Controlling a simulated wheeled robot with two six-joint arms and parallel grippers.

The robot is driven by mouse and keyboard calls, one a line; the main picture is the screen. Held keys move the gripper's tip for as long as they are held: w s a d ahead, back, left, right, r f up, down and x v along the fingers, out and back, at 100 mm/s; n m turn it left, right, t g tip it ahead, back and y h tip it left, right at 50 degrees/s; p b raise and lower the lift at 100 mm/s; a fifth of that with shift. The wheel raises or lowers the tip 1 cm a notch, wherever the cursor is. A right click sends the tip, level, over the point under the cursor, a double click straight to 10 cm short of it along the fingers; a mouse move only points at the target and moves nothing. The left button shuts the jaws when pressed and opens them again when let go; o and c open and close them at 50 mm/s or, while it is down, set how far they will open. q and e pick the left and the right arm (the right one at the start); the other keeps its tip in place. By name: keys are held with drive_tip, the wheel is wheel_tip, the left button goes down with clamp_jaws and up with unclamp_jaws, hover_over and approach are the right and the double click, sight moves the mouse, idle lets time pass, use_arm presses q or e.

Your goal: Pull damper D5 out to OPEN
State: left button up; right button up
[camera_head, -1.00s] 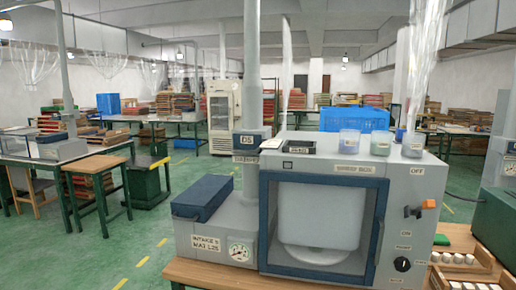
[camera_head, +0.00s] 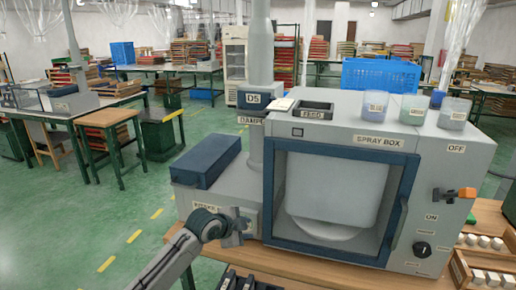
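The damper D5 sign (camera_head: 253,98) sits on the grey duct (camera_head: 260,45) that rises behind the left side of the spray box (camera_head: 345,180). A damper label (camera_head: 250,120) is just below it, partly hidden. A small pale plate (camera_head: 281,104) lies beside the duct at the box's top edge; I cannot tell whether it is part of the damper. My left gripper (camera_head: 240,226) is in front of the grey intake unit (camera_head: 215,195), well below and in front of the damper. Its fingers look apart, with nothing between them. My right gripper is out of view.
A dark blue block (camera_head: 206,162) tops the intake unit. A black tray (camera_head: 312,110) and several cups (camera_head: 412,108) stand on the spray box. An orange-tipped switch (camera_head: 466,193) juts from its right side. Dark slotted holders (camera_head: 245,282) lie at the wooden table's front.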

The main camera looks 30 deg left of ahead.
use_arm(q)
drive_tip(key=w+a+r+m+t, duration=0.2)
drive_tip(key=w+a+r, duration=0.15)
drive_tip(key=r, duration=0.65)
drive_tip(key=w+a+r+m+t, duration=0.1)
drive_tip(key=w+a+r+m, duration=0.2)
drive_tip(key=r, duration=0.7)
drive_tip(key=m+t+h, duration=0.1)
drive_tip(key=m+t, duration=0.1)
approach(247, 113)
drive_tip(key=p+x, duration=0.4)
drive_tip(key=x, duration=0.5)
drive_tip(key=shift+w+d+r, duration=0.1)
drive_tip(key=shift+w+d, duration=0.05)
drive_tip(key=shift+w, duration=0.3)
drive_tip(key=shift+w+f, duration=0.25)
drive_tip(key=shift+w, duration=0.25)
clamp_jaws()
